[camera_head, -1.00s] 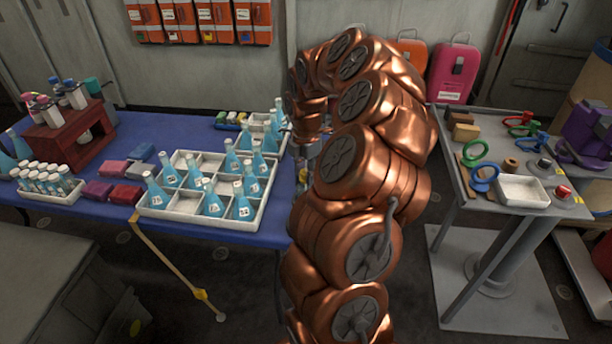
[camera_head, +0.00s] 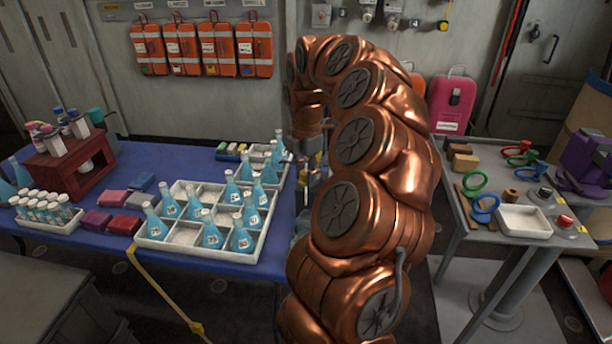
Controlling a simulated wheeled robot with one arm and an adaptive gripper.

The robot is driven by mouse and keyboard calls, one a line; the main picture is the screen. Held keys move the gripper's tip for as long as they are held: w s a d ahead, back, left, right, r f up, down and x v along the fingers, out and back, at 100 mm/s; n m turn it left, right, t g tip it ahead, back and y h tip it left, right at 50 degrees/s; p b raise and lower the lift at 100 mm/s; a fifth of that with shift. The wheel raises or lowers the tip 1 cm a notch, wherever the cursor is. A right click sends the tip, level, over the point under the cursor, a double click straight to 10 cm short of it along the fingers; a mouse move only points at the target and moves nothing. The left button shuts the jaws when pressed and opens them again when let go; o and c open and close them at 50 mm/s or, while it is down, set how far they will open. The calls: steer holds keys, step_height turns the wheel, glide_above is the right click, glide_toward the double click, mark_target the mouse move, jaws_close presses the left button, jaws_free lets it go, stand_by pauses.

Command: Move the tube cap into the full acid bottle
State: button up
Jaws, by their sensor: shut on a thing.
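Bottles of blue liquid stand upright in a white divided tray (camera_head: 158,244) on the blue table; one stands at its front left (camera_head: 153,226) and one at its front right (camera_head: 241,238). I cannot tell which is the full acid bottle. My gripper (camera_head: 307,192) hangs beyond the tray's right side, near the table's right end, partly hidden by my copper arm. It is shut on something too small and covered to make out. No loose tube cap can be picked out. Capped tubes (camera_head: 48,212) stand in a white rack at the table's left.
A dark red stand (camera_head: 72,172) with bottles and several coloured blocks (camera_head: 124,225) lie left of the tray. Another tray with bottles (camera_head: 272,160) is behind it. A grey side table (camera_head: 480,238) with rings and a white dish (camera_head: 524,222) stands right.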

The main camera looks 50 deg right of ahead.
steer(key=shift+r+p, duration=0.8)
steer(key=shift+r, duration=0.45)
